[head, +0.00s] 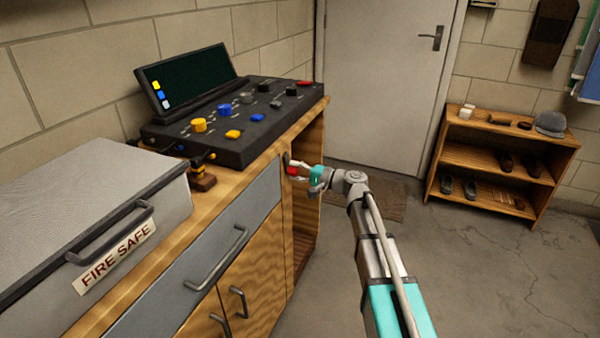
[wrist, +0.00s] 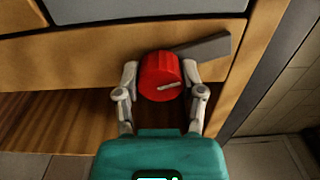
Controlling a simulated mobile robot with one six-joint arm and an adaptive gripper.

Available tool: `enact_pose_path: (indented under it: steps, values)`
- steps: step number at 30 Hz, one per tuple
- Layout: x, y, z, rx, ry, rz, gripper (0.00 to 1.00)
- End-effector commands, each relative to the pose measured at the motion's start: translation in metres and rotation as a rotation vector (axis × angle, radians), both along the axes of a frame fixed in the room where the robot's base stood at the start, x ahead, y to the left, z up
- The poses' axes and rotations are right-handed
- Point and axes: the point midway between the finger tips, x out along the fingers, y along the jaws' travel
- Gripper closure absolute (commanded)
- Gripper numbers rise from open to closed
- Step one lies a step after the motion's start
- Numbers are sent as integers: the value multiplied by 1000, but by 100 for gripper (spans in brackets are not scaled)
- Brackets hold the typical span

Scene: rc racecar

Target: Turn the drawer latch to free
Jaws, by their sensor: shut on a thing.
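The drawer latch shows in the wrist view as a red round knob (wrist: 160,78) with a pale line on its face and a dark grey bar (wrist: 208,46) behind it. The bar points right and slightly up in that view. My gripper (wrist: 160,84) is shut on the red knob, one finger on each side. In the head view my gripper (head: 294,169) is at the right end of the cabinet front, with a bit of red knob (head: 292,171) showing. The grey drawer (head: 205,262) with a bar handle is left of it and looks closed.
A black control panel (head: 235,140) with coloured knobs and a grey box marked FIRE SAFE (head: 80,215) stand on the cabinet top. An open compartment (head: 307,205) lies below the latch.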

Motion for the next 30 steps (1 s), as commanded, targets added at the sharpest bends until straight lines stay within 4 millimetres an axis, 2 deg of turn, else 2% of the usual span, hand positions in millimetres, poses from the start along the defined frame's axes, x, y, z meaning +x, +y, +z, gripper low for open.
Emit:
enact_pose_path:
  steps: [6,13,30]
  values:
    - [-4,2,-1,53,160,10,96]
    - [-4,1,-1,90,264,10,96]
    - [-5,0,-2,100,301,8,96]
